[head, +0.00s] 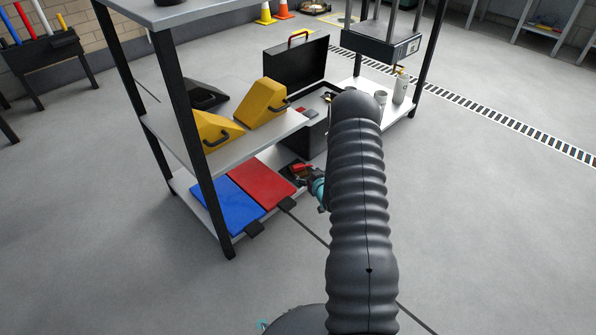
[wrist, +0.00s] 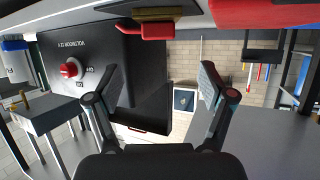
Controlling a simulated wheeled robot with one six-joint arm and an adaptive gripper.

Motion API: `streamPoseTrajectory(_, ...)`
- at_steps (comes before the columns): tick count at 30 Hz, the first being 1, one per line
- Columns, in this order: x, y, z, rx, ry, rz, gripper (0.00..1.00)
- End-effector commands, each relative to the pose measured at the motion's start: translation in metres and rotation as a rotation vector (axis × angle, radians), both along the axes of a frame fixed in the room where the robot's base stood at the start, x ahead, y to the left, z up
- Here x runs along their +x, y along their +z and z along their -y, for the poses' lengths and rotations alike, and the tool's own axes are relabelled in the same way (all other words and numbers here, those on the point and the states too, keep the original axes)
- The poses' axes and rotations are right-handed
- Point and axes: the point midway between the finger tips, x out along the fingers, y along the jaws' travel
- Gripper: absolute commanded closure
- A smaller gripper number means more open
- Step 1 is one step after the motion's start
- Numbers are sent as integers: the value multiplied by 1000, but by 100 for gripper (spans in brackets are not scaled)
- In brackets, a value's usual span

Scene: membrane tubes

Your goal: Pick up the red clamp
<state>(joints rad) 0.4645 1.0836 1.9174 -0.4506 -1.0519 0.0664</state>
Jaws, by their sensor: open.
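The red clamp (head: 301,168) shows small in the head view, by a black booster box on the lower shelf, right of the red slab. In the wrist view a red part with a brass-coloured jaw (wrist: 157,31), which looks like the clamp, is at the top centre, beyond my fingertips. My gripper (wrist: 160,82) is open, with nothing between its fingers. In the head view my gripper (head: 319,187) is just right of the clamp, mostly hidden behind my arm.
The black booster box (wrist: 85,60) with a red knob is at left in the wrist view. A red slab (head: 263,183) and a blue slab (head: 232,207) lie on the lower shelf. Yellow wedges (head: 262,103) sit above. A dark post (head: 210,170) stands at the front corner.

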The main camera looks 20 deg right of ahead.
Motion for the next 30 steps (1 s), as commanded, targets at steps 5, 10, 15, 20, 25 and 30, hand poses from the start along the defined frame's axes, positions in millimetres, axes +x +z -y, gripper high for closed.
streamPoseTrajectory(5,31,-14,1,-2,2,1,19)
streamPoseTrajectory(10,48,-21,2,-1,1,0,19)
streamPoseTrajectory(15,56,-24,3,-1,0,0,19)
streamPoseTrajectory(20,75,-35,5,-1,0,1,19)
streamPoseTrajectory(25,93,-42,6,-1,2,0,19)
streamPoseTrajectory(30,99,-44,6,0,0,-1,19)
